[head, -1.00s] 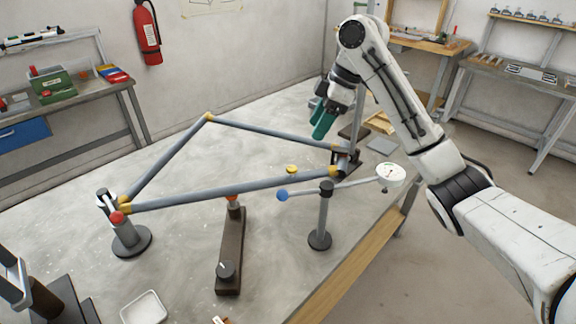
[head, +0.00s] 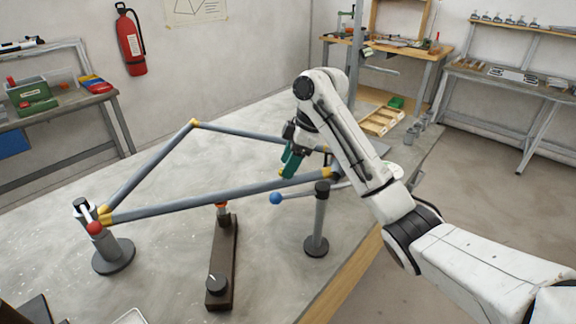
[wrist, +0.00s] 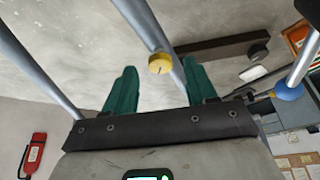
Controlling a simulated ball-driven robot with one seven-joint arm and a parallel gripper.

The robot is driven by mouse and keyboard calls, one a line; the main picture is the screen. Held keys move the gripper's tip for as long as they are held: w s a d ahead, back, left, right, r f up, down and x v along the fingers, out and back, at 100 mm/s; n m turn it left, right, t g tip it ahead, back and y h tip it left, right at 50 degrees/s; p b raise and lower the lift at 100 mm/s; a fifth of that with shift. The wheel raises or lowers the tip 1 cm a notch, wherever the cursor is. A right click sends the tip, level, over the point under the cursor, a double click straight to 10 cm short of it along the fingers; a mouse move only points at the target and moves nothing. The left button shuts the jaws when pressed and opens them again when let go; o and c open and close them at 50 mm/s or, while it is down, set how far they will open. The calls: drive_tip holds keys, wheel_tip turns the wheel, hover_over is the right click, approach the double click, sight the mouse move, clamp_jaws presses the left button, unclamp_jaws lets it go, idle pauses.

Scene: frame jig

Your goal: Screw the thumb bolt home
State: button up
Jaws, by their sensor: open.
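The bike-like frame of grey tubes (head: 225,195) with yellow joints stands on the table. A yellow round knob, which looks like the thumb bolt (wrist: 160,64), sits on a grey tube in the wrist view. A dark slot or mark shows on its face. My gripper (head: 289,165) has green fingers and hangs over the long lower tube, hiding most of the knob in the head view. In the wrist view the fingers are spread apart, with the knob between and just beyond their tips. Nothing is gripped. How deep the bolt sits cannot be seen.
A dark bar (head: 226,255) with a knob lies in front of the frame. A round-based stand (head: 112,256) holds the frame's left end. Bare table lies left of the bar.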

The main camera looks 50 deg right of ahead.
drive_tip(key=shift+w+a+f, duration=0.15)
drive_tip(key=shift+f, duration=0.3)
clamp_jaws()
idle(0.3)
